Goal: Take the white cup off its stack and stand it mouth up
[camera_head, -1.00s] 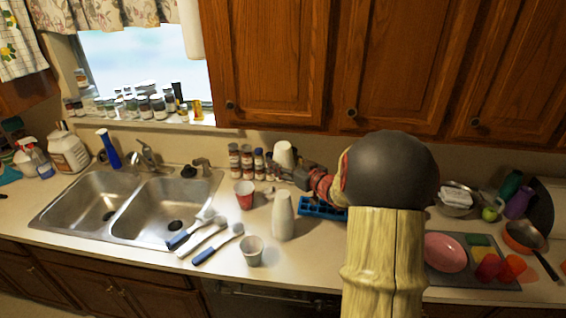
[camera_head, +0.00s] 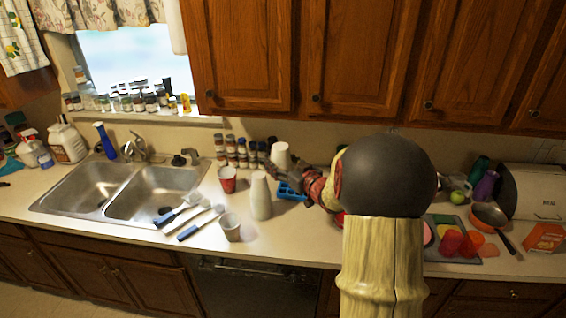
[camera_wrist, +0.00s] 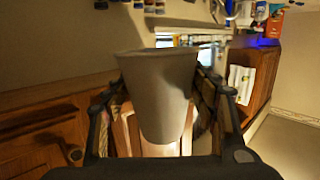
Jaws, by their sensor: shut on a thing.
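The white cup (camera_head: 281,155) is held by my gripper (camera_head: 284,182), above the counter and behind and to the right of the white stack. It looks mouth down, its narrow end up. In the wrist view the same cup (camera_wrist: 158,90) sits between the two fingers of my gripper (camera_wrist: 160,115), which are shut on it; that view appears upside down, with the wide end toward the picture top. The stack of white cups (camera_head: 260,196) stands mouth down on the counter, apart from the held cup. My arm hides part of the counter to the right.
A red cup (camera_head: 227,179) and a grey cup (camera_head: 230,227) stand left of the stack. Blue-handled utensils (camera_head: 201,222) lie near the sink (camera_head: 160,190). Spice jars (camera_head: 240,152) line the wall.

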